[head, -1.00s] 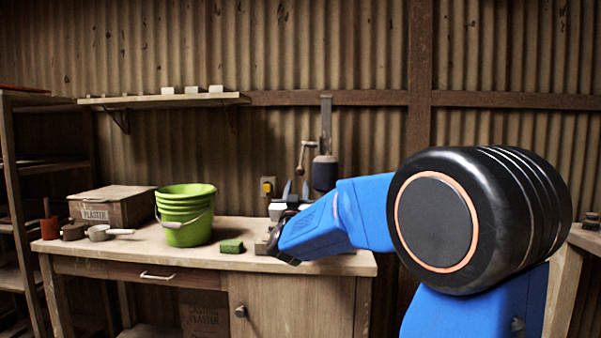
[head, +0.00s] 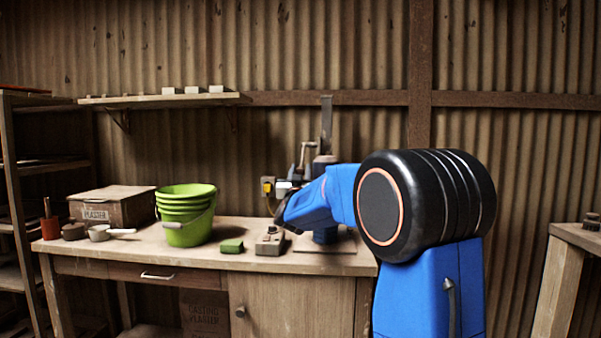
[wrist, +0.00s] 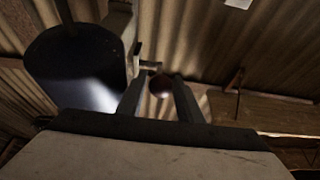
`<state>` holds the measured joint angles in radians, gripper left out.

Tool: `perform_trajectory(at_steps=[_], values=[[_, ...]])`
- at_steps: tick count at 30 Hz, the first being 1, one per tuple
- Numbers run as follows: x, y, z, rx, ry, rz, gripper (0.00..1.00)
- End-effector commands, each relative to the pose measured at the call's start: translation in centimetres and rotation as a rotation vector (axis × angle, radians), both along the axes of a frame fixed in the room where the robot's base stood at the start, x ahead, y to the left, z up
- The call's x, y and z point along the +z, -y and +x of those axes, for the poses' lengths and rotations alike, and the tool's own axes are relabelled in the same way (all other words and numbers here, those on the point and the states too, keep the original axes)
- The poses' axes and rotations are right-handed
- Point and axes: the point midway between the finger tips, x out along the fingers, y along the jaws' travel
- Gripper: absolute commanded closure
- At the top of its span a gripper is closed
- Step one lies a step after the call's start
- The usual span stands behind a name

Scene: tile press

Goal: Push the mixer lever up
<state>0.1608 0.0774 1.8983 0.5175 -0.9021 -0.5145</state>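The mixer stands at the back right of the bench. Its tall post (head: 326,122) and part of its dark motor housing (head: 325,161) show in the head view; my arm hides much of the rest. The mixer lever (head: 304,154) slants down on the left of the post. In the wrist view its round dark knob (wrist: 160,85) shows between and beyond my fingers, with the dark housing (wrist: 75,65) on the left. My gripper (wrist: 159,88) is open, pointing up from below the knob. I cannot tell whether a finger touches it.
A grey control box (head: 270,242) and a green block (head: 231,246) lie on the bench (head: 200,262). Green buckets (head: 186,215) and a plaster box (head: 112,205) stand to the left. A yellow switch box (head: 267,186) is on the wall.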

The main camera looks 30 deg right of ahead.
Motion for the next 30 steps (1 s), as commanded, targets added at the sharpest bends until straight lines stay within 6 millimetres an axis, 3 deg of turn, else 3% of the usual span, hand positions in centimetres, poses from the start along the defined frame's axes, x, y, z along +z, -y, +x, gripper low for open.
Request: perform_trajectory(at_steps=[2,6,7,18,30], values=[[0.0,0.0,0.0,0.000,0.000,0.000,0.67],[0.0,0.0,0.0,0.000,0.000,0.000,0.98],[0.0,0.0,0.0,0.000,0.000,0.000,1.00],[0.5,-0.2,-0.2,0.000,-0.024,0.017,1.00],[3.0,-0.8,-1.1,0.002,-0.143,0.099,1.00]])
